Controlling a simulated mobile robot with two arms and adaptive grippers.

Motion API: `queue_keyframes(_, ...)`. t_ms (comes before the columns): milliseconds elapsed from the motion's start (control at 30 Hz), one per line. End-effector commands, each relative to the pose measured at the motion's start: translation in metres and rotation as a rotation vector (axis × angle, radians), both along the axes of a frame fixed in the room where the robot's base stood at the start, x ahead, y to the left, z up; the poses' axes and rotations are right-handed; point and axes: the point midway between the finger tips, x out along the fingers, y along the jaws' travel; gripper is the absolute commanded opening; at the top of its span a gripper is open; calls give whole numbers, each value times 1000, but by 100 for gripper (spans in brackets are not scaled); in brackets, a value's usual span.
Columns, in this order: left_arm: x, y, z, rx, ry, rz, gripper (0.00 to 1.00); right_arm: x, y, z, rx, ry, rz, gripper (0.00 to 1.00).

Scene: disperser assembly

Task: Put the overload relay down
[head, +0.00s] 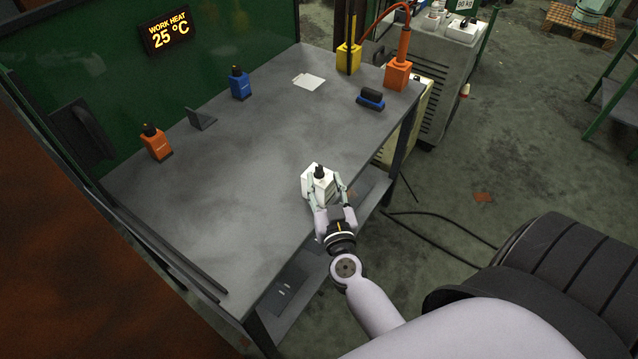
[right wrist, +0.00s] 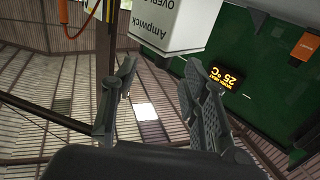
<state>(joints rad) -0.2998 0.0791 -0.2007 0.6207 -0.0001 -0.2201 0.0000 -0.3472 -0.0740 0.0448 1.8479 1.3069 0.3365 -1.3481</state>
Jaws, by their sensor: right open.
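The overload relay (head: 314,184) is a white box with a black top. It stands upright on the grey workbench (head: 225,190) near its front edge. In the right wrist view the white box (right wrist: 178,22) shows upside down with part of its printed label, "Ampwick OVERL…". My right gripper (head: 327,192) is at the relay's near side, its fingers spread. In the right wrist view the fingers (right wrist: 158,85) are wide apart with a clear gap between them; whether either touches the box I cannot tell. My left gripper is not in view.
On the bench stand an orange device (head: 156,145), a blue device (head: 240,86), a dark bracket (head: 201,119), white sheets (head: 308,81), a blue-black block (head: 371,99), a yellow holder (head: 348,60) and an orange holder (head: 397,75). The bench middle is clear.

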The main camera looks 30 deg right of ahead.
Motion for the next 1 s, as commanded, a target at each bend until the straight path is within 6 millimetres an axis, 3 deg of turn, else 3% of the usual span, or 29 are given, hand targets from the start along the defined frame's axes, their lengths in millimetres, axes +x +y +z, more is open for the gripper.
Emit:
queue_keyframes(367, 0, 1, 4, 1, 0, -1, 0, 45, -15, 4, -2, -2, 0, 41)
queue_keyframes(667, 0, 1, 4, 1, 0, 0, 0, 50, -17, 3, -1, -1, 0, 41)
queue_keyframes(1000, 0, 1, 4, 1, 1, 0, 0, 50, -16, 4, -1, -1, 0, 19)
